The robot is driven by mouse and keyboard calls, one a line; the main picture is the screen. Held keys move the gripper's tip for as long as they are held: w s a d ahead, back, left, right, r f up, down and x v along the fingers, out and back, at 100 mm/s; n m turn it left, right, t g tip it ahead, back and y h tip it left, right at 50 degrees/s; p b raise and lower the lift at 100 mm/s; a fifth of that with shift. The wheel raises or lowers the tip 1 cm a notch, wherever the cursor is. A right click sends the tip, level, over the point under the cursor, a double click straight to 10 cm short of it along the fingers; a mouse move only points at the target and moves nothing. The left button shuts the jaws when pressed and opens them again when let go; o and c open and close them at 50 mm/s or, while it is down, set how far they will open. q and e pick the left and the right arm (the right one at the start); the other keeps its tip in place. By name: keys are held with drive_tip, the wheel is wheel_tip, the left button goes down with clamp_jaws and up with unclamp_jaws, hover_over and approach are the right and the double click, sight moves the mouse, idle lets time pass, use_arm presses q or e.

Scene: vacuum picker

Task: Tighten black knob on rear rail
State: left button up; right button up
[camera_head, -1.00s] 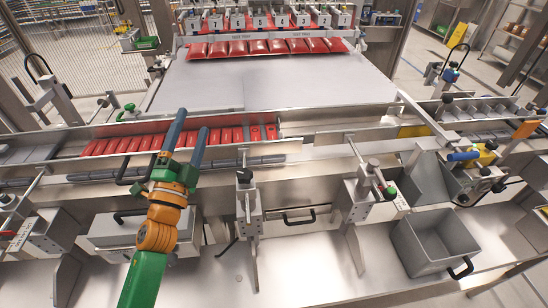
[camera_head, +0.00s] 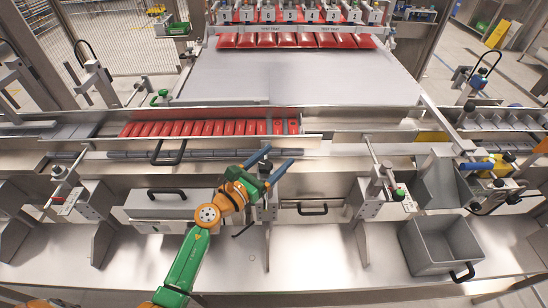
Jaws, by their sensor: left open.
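A small black knob (camera_head: 469,107) stands at the right end of the rear rail (camera_head: 340,112), beyond the long channel. A green knob (camera_head: 160,98) stands near that rail's left end. My left gripper (camera_head: 280,155), with blue fingers and an orange wrist, is open with nothing between its fingers. My right gripper is not in view.
Red packs (camera_head: 210,128) lie in a row in the channel. A bracket with a black and green knob (camera_head: 398,195) stands right of my gripper. A grey open bin (camera_head: 440,245) is at the front right. The flat plate (camera_head: 300,78) behind the rail is clear.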

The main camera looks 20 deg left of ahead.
sight(273, 168)
use_arm(q)
drive_tip(key=shift+w, duration=0.1)
clamp_jaws()
drive_tip(key=m+g+h+b, duration=0.3)
drive_tip(key=b, duration=0.3)
drive_tip(key=s+d+m+g+h+b, duration=0.1)
drive_tip(key=m+g+h+b, duration=0.2)
drive_tip(key=b, duration=0.4)
drive_tip(key=s+m+g+h+b, duration=0.1)
drive_tip(key=m+g+h+b, duration=0.2)
drive_tip(key=b, duration=0.4)
drive_tip(key=shift+d+f+m+g+h, duration=0.3)
drive_tip(key=shift+d+f+g+h, duration=0.1)
drive_tip(key=shift+g, duration=0.5)
drive_tip(key=shift+s+r+m+g+b, duration=0.1)
drive_tip(key=shift+m+g+b, duration=0.3)
drive_tip(key=shift+g, duration=0.15)
drive_tip(key=shift+s+r+m+g+b, duration=0.1)
drive_tip(key=shift+m+g+b, duration=0.25)
drive_tip(key=shift+g, duration=0.2)
drive_tip(key=shift+s+r+m+g+h+b, duration=0.1)
drive_tip(key=shift+m+g+h+b, duration=0.2)
drive_tip(key=shift+g, duration=0.25)
drive_tip(key=shift+s+r+m+g+h+b, duration=0.15)
drive_tip(key=shift+m+g, duration=0.2)
drive_tip(key=shift+g, duration=0.2)
drive_tip(key=shift+f, duration=0.1)
drive_tip(key=shift+g, duration=0.3)
unclamp_jaws()
